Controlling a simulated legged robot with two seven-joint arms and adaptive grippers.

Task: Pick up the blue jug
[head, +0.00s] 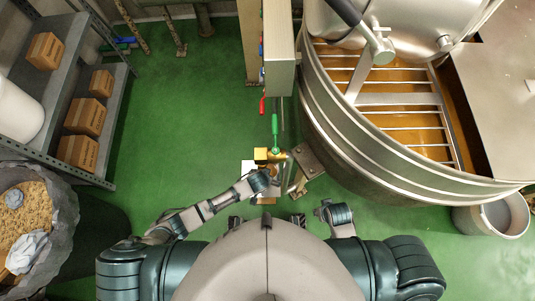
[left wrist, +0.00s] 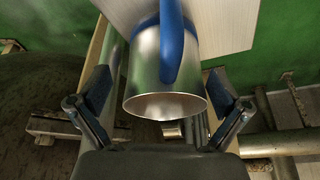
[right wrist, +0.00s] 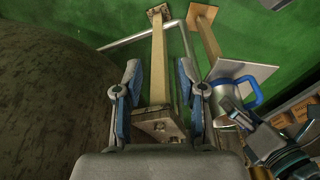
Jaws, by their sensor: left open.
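The jug is a steel cylinder with a blue handle and blue band. In the left wrist view the jug (left wrist: 145,75) lies between the fingers of my left gripper (left wrist: 158,92), its open mouth facing the camera. The left gripper is open, with a gap on both sides of the jug. The jug (right wrist: 229,106) also shows in the right wrist view, by a pale plate (right wrist: 246,76) on a post, with the left gripper close by. In the head view the left arm mostly hides it. My right gripper (right wrist: 157,90) is open and empty, apart from the jug.
A large steel kettle (head: 350,130) stands at the right, with a valve and green lever (head: 275,126) on its left. Shelves with boxes (head: 85,116) and a grey bin (head: 60,215) stand at the left.

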